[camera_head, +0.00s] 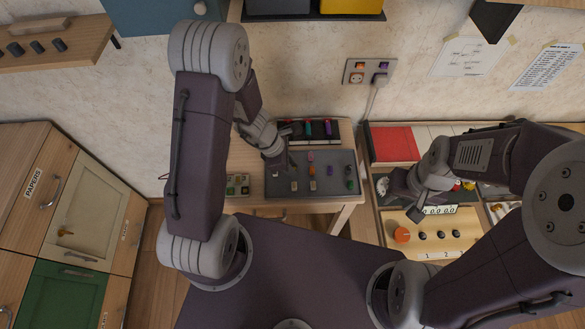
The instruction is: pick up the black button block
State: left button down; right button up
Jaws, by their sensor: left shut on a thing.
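My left gripper (280,163) is over the left part of the grey tray (322,189) on the small wooden table. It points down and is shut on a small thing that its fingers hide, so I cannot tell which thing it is. I cannot make out a black button block for certain. Several small coloured pieces stand on the tray, among them an orange piece (312,170) and a dark green piece (349,184). My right gripper (404,199) hangs over the right-hand bench with its fingers apart, and looks empty.
A dark rack (342,132) with coloured pieces stands behind the tray. A wooden panel (455,245) with an orange knob (402,235) and several black knobs lies on the right. A red panel (394,144) lies behind it. A socket with a cable (368,73) is on the wall.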

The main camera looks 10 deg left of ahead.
pick_arm(q)
jog(key=r, duration=0.1)
jog(key=r+p, duration=0.1)
jog(key=r, duration=0.2)
jog(key=shift+s+d+r, duration=0.1)
jog(key=shift+s+d, duration=0.15)
jog(key=s+d+r+p, duration=0.1)
jog(key=s+d+r, duration=0.5)
jog(key=s+d, duration=0.1)
jog(key=shift+s+d+r, duration=0.2)
jog(key=shift+s+d, duration=0.1)
jog(key=shift+d, duration=0.2)
